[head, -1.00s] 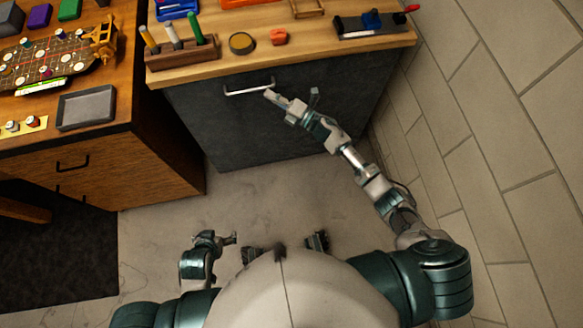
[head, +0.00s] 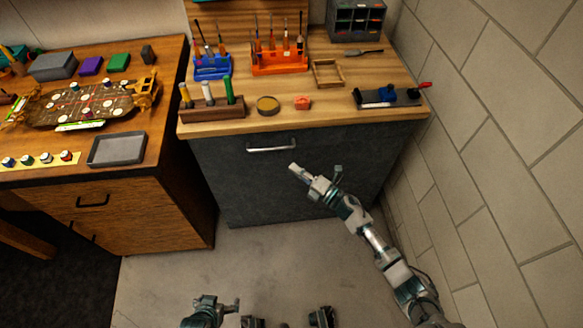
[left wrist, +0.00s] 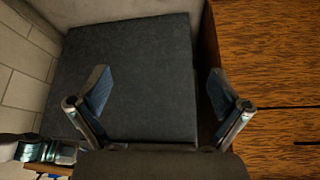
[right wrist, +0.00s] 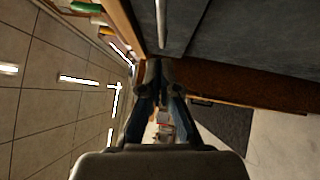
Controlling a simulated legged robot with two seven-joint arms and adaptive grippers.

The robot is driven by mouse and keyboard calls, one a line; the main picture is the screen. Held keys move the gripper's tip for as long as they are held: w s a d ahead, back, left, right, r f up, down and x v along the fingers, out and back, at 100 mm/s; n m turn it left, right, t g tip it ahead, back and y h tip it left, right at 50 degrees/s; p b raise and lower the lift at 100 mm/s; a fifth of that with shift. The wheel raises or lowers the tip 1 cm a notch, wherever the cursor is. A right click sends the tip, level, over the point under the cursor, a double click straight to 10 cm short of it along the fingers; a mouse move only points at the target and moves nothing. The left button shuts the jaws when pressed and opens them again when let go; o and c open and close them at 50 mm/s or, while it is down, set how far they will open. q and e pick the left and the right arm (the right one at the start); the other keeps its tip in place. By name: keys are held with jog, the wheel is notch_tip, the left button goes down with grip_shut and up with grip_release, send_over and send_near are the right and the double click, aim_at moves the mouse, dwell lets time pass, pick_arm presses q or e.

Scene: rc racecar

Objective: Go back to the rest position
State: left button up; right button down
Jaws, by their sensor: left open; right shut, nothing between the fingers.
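My right gripper (head: 296,169) is shut and empty. It hangs in front of the dark grey drawer front, a little below and to the right of the metal handle (head: 271,148), apart from it. In the right wrist view its two fingers (right wrist: 160,72) are together, with the handle bar (right wrist: 161,22) above them. My left gripper (head: 232,306) is low at the bottom of the head view, over the floor. In the left wrist view its fingers (left wrist: 158,86) are spread with nothing between them. The drawer front looks closed.
The wooden workbench (head: 330,112) holds tool racks, a wooden frame and small parts. A wooden desk (head: 120,185) with a grey tray (head: 117,150) and a racecar chassis (head: 85,106) stands left. A tiled wall (head: 500,150) bounds the right. The floor (head: 270,265) between is open.

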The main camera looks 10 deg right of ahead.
pick_arm(q)
jog(key=shift+s+a+f+g, duration=0.15)
jog(key=shift+s+a+g, duration=0.05)
jog(key=shift+s+g, duration=0.6)
pick_arm(e)
jog(key=f+v, duration=0.1)
jog(key=v, duration=0.7)
jog(key=shift+w, duration=0.25)
pick_arm(q)
jog(key=shift+s+a, duration=0.1)
pick_arm(e)
jog(key=shift+r, duration=0.15)
